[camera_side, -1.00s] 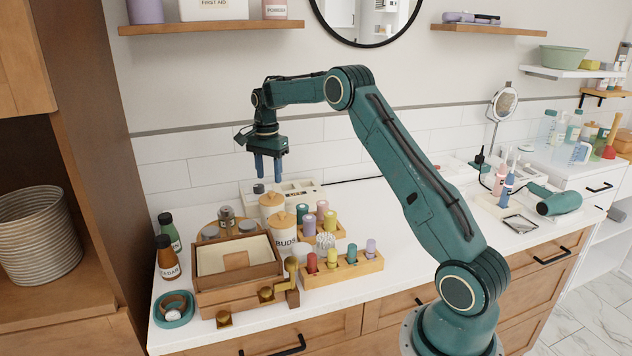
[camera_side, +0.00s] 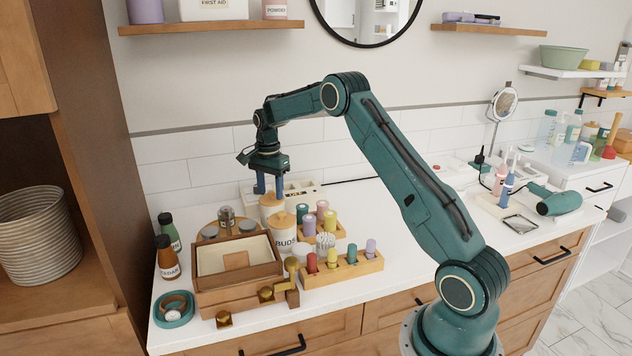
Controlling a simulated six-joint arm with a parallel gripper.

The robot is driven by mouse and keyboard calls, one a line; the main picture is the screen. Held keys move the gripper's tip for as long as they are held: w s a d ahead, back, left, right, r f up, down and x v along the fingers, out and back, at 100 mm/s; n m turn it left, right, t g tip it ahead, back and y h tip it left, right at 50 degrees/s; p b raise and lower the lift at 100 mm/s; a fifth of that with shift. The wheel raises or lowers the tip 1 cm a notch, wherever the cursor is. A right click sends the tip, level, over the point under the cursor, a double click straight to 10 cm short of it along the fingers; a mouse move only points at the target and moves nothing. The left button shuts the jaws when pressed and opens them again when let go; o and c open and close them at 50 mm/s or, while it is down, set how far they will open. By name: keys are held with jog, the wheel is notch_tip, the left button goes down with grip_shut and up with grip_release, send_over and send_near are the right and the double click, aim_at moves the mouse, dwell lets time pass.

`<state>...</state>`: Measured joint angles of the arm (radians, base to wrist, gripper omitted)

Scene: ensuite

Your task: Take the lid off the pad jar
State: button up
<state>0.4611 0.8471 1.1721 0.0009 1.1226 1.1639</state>
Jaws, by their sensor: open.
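The rear jar (camera_side: 269,212) is pale with a wooden lid (camera_side: 271,201) on top. Its label is hidden, so I cannot read whether it says pads. A second jar (camera_side: 284,236), labelled BUDS, stands just in front and to the right with its own wooden lid (camera_side: 283,219). My gripper (camera_side: 270,192) points straight down over the rear jar, jaws apart, with blue fingertips close to the lid's level. I cannot tell whether they touch the lid. Nothing is held.
A wooden box (camera_side: 236,275) with an open tray top stands in front left of the jars. Racks of coloured rolls (camera_side: 342,268) stand to the right. Amber and green bottles (camera_side: 167,257) are at the left. The counter (camera_side: 400,285) right of the racks has free room.

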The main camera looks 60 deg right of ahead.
aim_at(271, 192)
grip_shut()
jog(key=shift+r, duration=0.15)
notch_tip(271, 192, up, 20)
dwell(1.0)
dwell(0.6)
